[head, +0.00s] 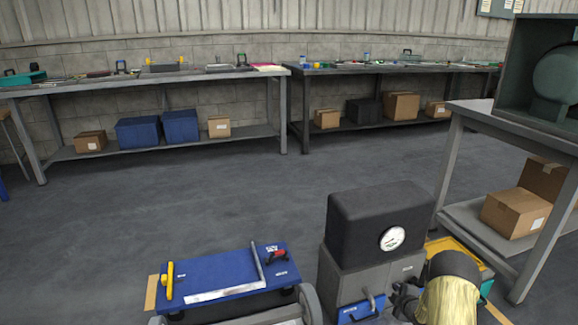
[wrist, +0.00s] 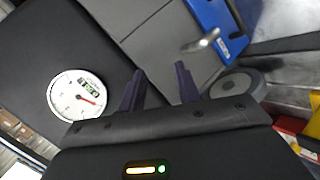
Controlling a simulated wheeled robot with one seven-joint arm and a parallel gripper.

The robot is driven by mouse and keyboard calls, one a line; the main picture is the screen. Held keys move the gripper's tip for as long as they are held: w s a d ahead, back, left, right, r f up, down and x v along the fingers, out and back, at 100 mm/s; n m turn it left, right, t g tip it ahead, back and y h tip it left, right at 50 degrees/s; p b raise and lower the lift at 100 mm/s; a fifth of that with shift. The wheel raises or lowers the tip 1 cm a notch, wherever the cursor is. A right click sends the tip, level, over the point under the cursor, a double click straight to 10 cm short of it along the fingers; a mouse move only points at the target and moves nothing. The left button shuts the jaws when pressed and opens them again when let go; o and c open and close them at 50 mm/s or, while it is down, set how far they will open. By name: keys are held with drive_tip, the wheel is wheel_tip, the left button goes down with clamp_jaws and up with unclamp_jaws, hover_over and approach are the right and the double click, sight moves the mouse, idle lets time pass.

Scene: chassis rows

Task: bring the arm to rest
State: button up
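My gripper (wrist: 160,82) shows in the wrist view with its two dark fingers apart and nothing visible between them. It is beside a grey cabinet (wrist: 150,28) under a black box with a white round gauge (wrist: 76,97). In the head view the black box (head: 365,215) and its gauge (head: 392,238) stand at the lower right of centre.
A blue panel with a silver handle (wrist: 203,42) is just past the fingers. A blue board (head: 225,278) with a yellow-handled tool lies at the lower left. Workbenches (head: 150,85) line the wall, and a grey table (head: 520,125) stands at right. The floor (head: 200,200) between is clear.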

drive_tip(key=s+a+r+m+g+h+p, duration=0.1)
drive_tip(key=s+a+r+m+g+p, duration=0.25)
drive_tip(key=r, duration=0.85)
drive_tip(key=s+a+r+m+g+h+p, duration=0.15)
drive_tip(key=s+a+r+m, duration=0.4)
drive_tip(key=r, duration=0.65)
drive_tip(key=s+a+r+m+g+y+p, duration=0.15)
drive_tip(key=s+a+r, duration=0.25)
drive_tip(key=s, duration=0.4)
drive_tip(key=s+a+r+m+g+p, duration=0.1)
drive_tip(key=s+a+r+m+p, duration=0.1)
drive_tip(key=s+a+r, duration=0.5)
drive_tip(key=s+a+r+m+g+p, duration=0.2)
drive_tip(key=s, duration=0.8)
drive_tip(key=w+p+v, duration=0.3)
drive_tip(key=p+v, duration=1.5)
drive_tip(key=p, duration=0.1)
drive_tip(key=w+r+p+v, duration=0.1)
drive_tip(key=w+p+v, duration=0.3)
drive_tip(key=p+v, duration=1.4)
drive_tip(key=shift+d+r+p, duration=0.4)
drive_tip(key=shift+d+r, duration=0.1)
drive_tip(key=shift+r, duration=0.25)
drive_tip(key=shift+w, duration=0.15)
